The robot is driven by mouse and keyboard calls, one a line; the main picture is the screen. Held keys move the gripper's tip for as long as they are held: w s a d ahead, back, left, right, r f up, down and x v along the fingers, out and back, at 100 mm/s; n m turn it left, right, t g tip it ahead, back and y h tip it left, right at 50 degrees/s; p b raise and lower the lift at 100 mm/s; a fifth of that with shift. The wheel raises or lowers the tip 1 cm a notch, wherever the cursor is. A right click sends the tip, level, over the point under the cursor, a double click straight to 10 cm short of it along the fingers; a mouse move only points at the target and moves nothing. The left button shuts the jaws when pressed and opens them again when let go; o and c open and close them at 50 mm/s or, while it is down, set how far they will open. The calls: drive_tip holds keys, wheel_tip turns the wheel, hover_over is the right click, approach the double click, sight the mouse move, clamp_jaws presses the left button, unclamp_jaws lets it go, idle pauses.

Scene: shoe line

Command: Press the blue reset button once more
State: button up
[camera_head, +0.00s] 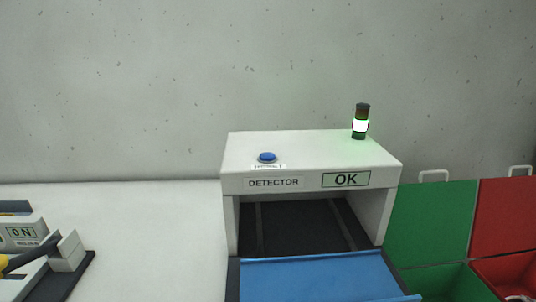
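The blue reset button (267,157) is a small round button on top of the white detector housing (310,148), toward its left side. It stands above a small white label. Nothing touches or covers the button. The front of the housing reads DETECTOR, and a green display (346,179) beside that reads OK. A signal lamp (361,121) stands at the back right of the housing top, with its white-green section lit. My gripper is not in view.
A blue conveyor belt (320,277) runs into the dark opening under the housing. A green bin (432,225) and a red bin (505,218) stand at the right. A device with an ON sign (21,232) and a dark lever is at the lower left. The white surface (150,235) between is bare.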

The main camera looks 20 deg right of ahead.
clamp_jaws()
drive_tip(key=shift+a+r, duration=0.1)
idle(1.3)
